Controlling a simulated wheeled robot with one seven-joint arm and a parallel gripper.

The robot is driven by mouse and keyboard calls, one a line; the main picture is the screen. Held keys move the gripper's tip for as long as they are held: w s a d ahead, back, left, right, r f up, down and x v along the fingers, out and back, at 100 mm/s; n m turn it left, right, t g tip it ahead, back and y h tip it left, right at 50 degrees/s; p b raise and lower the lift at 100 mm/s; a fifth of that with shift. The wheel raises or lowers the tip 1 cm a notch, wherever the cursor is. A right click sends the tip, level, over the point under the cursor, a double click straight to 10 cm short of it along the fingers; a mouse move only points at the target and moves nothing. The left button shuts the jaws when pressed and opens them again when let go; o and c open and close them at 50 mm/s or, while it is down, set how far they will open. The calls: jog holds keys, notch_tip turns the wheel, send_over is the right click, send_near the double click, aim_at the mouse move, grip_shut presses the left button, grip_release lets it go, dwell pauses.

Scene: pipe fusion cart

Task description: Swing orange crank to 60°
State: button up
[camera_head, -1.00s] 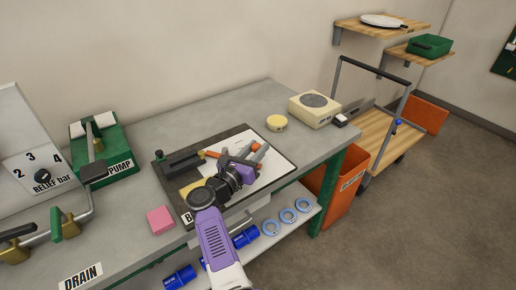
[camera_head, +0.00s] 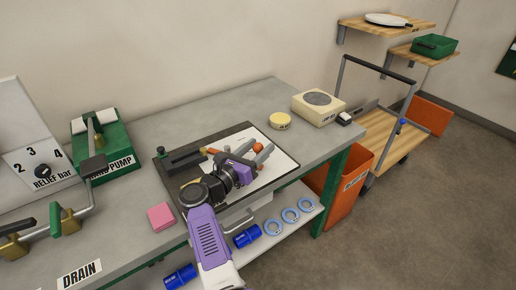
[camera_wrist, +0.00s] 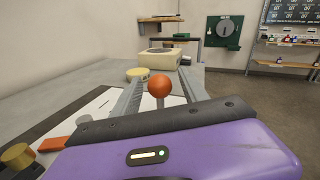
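The orange crank shows as an orange ball knob (camera_head: 260,147) above the white sheet on the bench board. In the wrist view the knob (camera_wrist: 159,87) stands on a grey stem between my two finger bars. My gripper (camera_head: 258,151) is open around it, one finger on each side. The fingers (camera_wrist: 161,78) show no clear contact with the knob. An orange bar end (camera_head: 214,150) lies left of my gripper and also shows at the lower left of the wrist view (camera_wrist: 51,145). My wrist hides the crank's base and any angle scale.
A dark clamp block (camera_head: 185,160) stands left of my gripper on the dark board (camera_head: 174,184). A round yellow tin (camera_head: 280,120) and a cream scale (camera_head: 318,107) stand farther back. A pink block (camera_head: 160,216) lies near the front edge.

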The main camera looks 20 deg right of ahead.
jog(key=b+v, duration=0.1)
jog(key=v, duration=0.6)
jog(key=shift+s+a, duration=0.25)
jog(key=shift+a, duration=0.05)
dwell(0.3)
